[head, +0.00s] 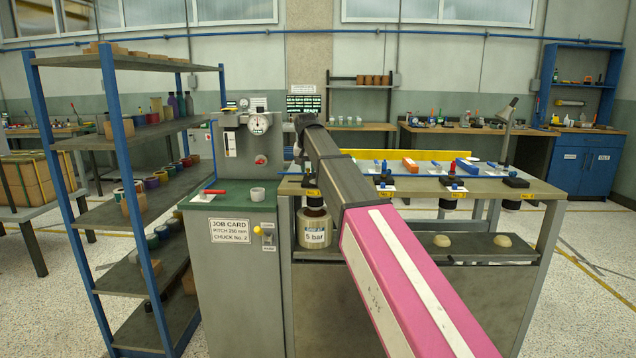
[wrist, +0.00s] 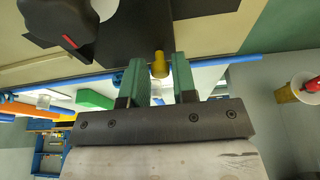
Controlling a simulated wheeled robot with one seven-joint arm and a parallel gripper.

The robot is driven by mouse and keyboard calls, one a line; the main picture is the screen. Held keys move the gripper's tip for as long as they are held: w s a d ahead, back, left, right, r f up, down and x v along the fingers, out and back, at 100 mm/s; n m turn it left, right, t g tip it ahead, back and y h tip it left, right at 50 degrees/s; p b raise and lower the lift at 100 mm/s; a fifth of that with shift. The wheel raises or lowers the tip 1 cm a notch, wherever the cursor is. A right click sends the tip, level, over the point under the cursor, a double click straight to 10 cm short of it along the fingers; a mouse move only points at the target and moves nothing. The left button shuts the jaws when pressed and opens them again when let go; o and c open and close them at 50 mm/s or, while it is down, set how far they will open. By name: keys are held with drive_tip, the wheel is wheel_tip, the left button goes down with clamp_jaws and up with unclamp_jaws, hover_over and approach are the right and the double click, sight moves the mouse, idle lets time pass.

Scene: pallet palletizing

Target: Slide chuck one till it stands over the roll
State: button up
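In the head view a black block with a yellow number label (head: 312,193), apparently chuck one, sits at the left end of the bench top, partly behind my arm. A beige roll-like cylinder (head: 314,242) with a "5 bar" sign stands beneath it. My gripper's fingers are hidden in the head view. In the wrist view my gripper (wrist: 160,82) has its two green fingers apart, with a yellow knob (wrist: 159,63) showing in the gap, not clearly touched.
Two small beige rounded pieces (head: 441,240) (head: 503,240) sit on the lower shelf (head: 470,252). A green-topped cabinet (head: 233,201) with a job card reading "Chuck No. 2" adjoins the bench on the left.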

drive_tip(key=shift+o, duration=1.2)
drive_tip(key=shift+r, duration=2.5)
